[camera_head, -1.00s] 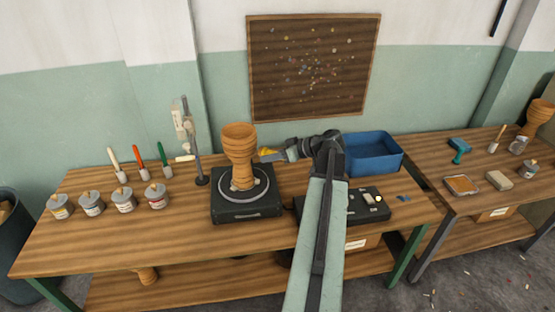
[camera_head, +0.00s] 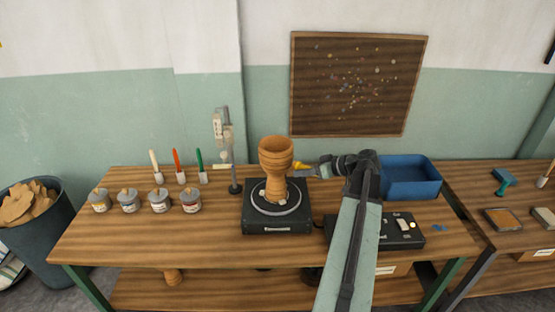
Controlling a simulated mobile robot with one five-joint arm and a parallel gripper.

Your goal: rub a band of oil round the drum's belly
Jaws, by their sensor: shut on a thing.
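The goblet drum (camera_head: 276,160) is wooden, with a wide bowl above a narrower foot. It stands upright on the round plate of a black turntable (camera_head: 277,227) on the workbench. My gripper (camera_head: 303,168) comes in from the right at the height of the bowl's lower part. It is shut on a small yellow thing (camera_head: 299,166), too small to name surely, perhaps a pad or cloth. The yellow thing is at the drum's right side; I cannot tell whether it touches. No distinct oil band can be made out on the drum at this size.
A grey stand (camera_head: 234,187) rises just behind the drum's left. Several paint tins (camera_head: 159,201) and brushes (camera_head: 178,178) stand left. A blue bin (camera_head: 410,190) and a black control box (camera_head: 402,240) lie right, near my arm. The bench's front left is clear.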

